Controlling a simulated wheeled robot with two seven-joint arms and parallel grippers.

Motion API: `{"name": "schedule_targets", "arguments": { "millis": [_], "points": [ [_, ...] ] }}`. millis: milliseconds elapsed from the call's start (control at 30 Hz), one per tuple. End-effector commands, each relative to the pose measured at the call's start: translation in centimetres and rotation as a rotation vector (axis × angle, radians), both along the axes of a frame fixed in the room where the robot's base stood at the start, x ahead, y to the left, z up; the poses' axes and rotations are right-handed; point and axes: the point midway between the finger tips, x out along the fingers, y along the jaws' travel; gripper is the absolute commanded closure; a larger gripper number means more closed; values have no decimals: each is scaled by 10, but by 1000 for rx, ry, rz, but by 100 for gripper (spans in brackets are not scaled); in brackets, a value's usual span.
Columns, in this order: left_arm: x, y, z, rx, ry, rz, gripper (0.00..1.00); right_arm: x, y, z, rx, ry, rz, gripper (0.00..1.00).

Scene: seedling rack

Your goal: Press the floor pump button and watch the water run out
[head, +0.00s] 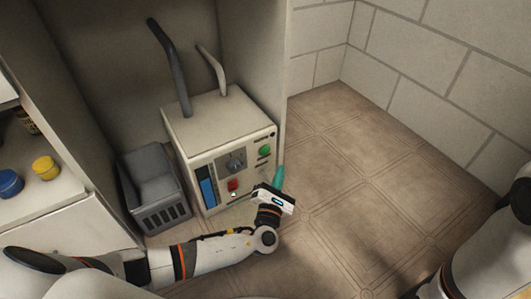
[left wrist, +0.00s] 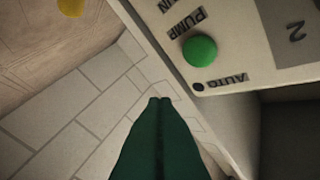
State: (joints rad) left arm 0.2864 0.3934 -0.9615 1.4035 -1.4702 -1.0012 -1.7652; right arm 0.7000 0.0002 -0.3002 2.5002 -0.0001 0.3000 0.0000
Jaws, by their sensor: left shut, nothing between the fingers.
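A pale pump unit (head: 222,118) stands on the floor in an alcove. Its front panel carries a green button (head: 264,150), a red button (head: 233,185), a dark dial (head: 235,162) and a blue gauge strip (head: 207,188). In the left wrist view, the green button (left wrist: 200,50) is by the label "PUMP", with "AUTO" near it. My left gripper (head: 279,174) is shut and empty, in front of the panel's right side and just below the green button. Its teal fingertips (left wrist: 160,101) are apart from the button. My right gripper is out of view.
A grey slotted crate (head: 153,178) stands left of the unit. A shelf at left holds a blue pot (head: 9,183) and a yellow pot (head: 45,167). Tiled floor (head: 345,155) to the right is clear, up to a block wall (head: 440,75).

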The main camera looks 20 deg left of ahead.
Motion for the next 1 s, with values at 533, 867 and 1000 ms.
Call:
{"name": "schedule_targets", "arguments": {
  "millis": [533, 867, 1000],
  "points": [
    [35, 45, 0, -2, 0, 0, 100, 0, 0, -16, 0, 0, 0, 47],
    [36, 46, 0, -2, 0, 0, 100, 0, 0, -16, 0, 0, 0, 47],
    [36, 46, 0, -2, 0, 0, 100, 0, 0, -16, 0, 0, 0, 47]
  ]
}}
